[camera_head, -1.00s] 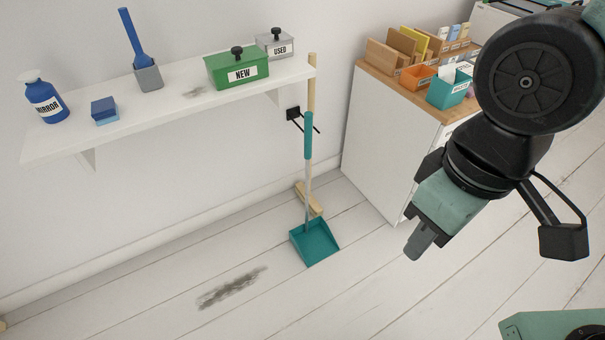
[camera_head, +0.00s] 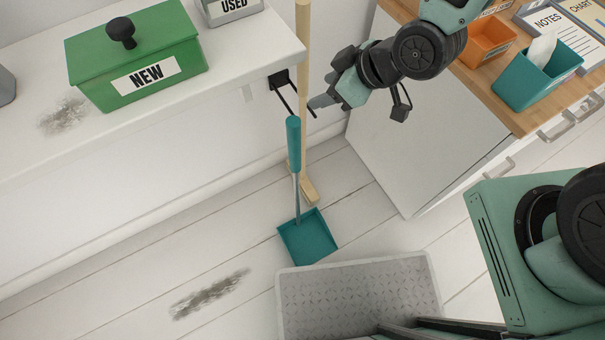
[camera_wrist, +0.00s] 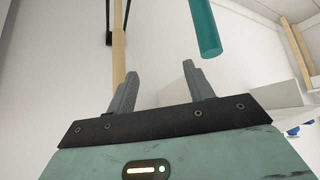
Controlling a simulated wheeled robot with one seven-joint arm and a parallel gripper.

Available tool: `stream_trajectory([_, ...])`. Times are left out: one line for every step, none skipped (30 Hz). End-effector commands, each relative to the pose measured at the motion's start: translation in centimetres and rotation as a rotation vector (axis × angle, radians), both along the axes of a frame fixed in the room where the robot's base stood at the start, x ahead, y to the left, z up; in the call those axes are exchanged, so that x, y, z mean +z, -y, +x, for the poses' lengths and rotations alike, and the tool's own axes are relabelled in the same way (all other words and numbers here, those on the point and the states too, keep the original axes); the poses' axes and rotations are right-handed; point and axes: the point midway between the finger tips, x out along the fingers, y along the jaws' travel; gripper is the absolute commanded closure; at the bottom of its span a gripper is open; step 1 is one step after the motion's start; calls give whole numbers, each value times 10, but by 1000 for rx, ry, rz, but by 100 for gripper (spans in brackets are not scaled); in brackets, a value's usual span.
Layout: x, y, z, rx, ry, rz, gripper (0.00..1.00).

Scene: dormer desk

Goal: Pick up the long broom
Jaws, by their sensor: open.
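The long broom (camera_head: 303,60) stands upright by the wall, its pale wooden handle running down to a wooden head (camera_head: 311,192) on the floor. A teal long-handled dustpan (camera_head: 308,238) stands in front and hides part of it. My gripper (camera_head: 322,103) is open, just right of the broom handle and level with the wall holder. In the wrist view, my gripper (camera_wrist: 158,82) has its left finger overlapping the broom handle (camera_wrist: 118,45). Its jaws look empty. The dustpan's teal grip (camera_wrist: 205,32) shows beyond the right finger. Exact depth to the broom is unclear.
A white shelf (camera_head: 250,70) with a green NEW box (camera_head: 140,60) is at left. A black wall holder (camera_head: 281,80) is beside the broom. A white cabinet (camera_head: 410,140) stands at right. Open floor with a dark smudge (camera_head: 210,293) lies in front.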

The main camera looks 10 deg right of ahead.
Motion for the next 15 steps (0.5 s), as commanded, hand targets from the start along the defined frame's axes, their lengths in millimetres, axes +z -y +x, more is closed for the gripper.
stream_trajectory([-31, -1, 4, 5, 31, 50, 48])
stream_trajectory([-40, -2, 8, 9, 58, 85, 48])
stream_trajectory([-51, -3, 11, 12, 97, 130, 48])
stream_trajectory([-59, -3, 14, 12, 126, 164, 48])
stream_trajectory([-66, -4, 16, 7, 153, 199, 48])
stream_trajectory([-76, -3, 18, -1, 194, 246, 48])
stream_trajectory([-82, -2, 19, -9, 223, 281, 48])
stream_trajectory([-88, -1, 21, -21, 253, 317, 48])
stream_trajectory([-95, 2, 22, -42, 294, 363, 48])
stream_trajectory([-100, 5, 22, -60, 323, 394, 48])
stream_trajectory([-104, 8, 22, -79, 353, 427, 48])
stream_trajectory([-109, 13, 23, -107, 392, 466, 48])
stream_trajectory([-112, 17, 23, -131, 418, 492, 48])
stream_trajectory([-115, 21, 22, -152, 444, 517, 48])
stream_trajectory([-118, 27, 22, -184, 475, 545, 48])
